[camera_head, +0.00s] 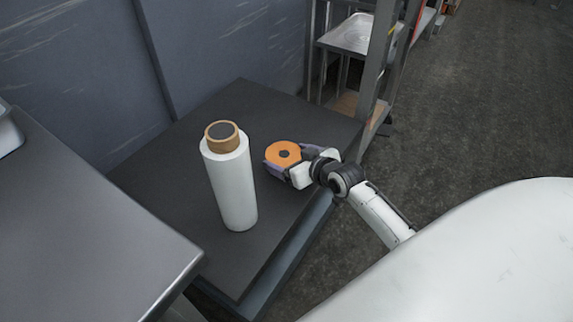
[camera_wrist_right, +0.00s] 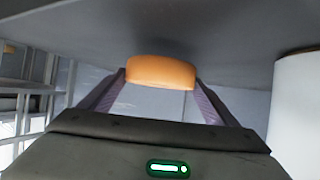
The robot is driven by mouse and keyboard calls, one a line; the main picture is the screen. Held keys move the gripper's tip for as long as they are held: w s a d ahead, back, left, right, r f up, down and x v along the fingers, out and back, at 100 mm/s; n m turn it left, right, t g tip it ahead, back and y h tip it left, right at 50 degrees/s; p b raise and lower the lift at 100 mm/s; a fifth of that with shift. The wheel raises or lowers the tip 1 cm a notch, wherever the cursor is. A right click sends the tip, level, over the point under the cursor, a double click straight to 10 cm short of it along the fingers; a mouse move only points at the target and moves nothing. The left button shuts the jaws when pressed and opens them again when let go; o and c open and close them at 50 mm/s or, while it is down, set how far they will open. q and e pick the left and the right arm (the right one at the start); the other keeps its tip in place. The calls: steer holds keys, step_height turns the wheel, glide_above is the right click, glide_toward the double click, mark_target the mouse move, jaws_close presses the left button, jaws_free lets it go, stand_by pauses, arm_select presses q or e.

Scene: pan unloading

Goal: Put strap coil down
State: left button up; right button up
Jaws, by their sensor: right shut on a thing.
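In the right wrist view the orange coil (camera_wrist_right: 161,72) sits between the two fingertips (camera_wrist_right: 160,84), close to a dark flat surface. I cannot tell whether the coil touches the table. My left gripper is not in the head view.
A tall white roll with a brown core (camera_head: 232,185) stands upright on the table, left of the coil. It also shows at the right of the wrist view (camera_wrist_right: 297,115). A metal bench (camera_head: 80,225) is at the left, and a shelf rack (camera_head: 375,60) stands behind.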

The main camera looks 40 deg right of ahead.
step_height(320, 180, down, 2)
steer(key=shift+f+b, duration=0.2)
steer(key=shift+b, duration=0.15)
steer(key=o, duration=1.2)
